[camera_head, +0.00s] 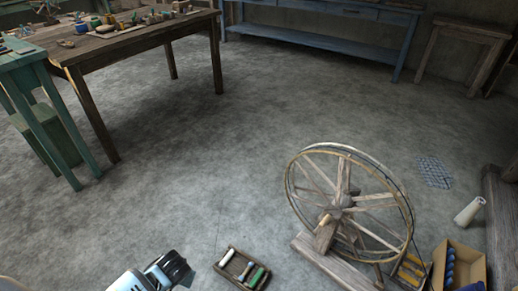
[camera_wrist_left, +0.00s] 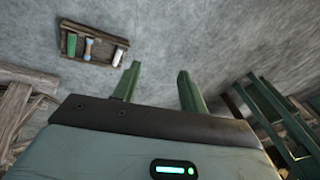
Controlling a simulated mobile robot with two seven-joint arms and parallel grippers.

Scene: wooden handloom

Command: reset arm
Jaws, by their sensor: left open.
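My left gripper (camera_wrist_left: 157,67) shows in the left wrist view with its two green fingers spread apart. Nothing is between them; bare grey floor lies beyond. Part of my left arm (camera_head: 150,275) enters at the bottom of the head view, left of a small wooden tray (camera_head: 222,262). Its fingers cannot be made out there. The tray also shows in the left wrist view (camera_wrist_left: 92,32), upper left of the fingers and apart from them. It holds a few spools or bobbins, one green and one white. My right gripper is not in view.
A wooden spinning wheel (camera_head: 341,207) stands right of the tray. Beside it are a cardboard box (camera_head: 475,262) with blue items and a pale cone (camera_head: 468,211). A cluttered wooden table (camera_head: 140,39) and a green stool (camera_head: 35,75) stand upper left. The middle floor is clear.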

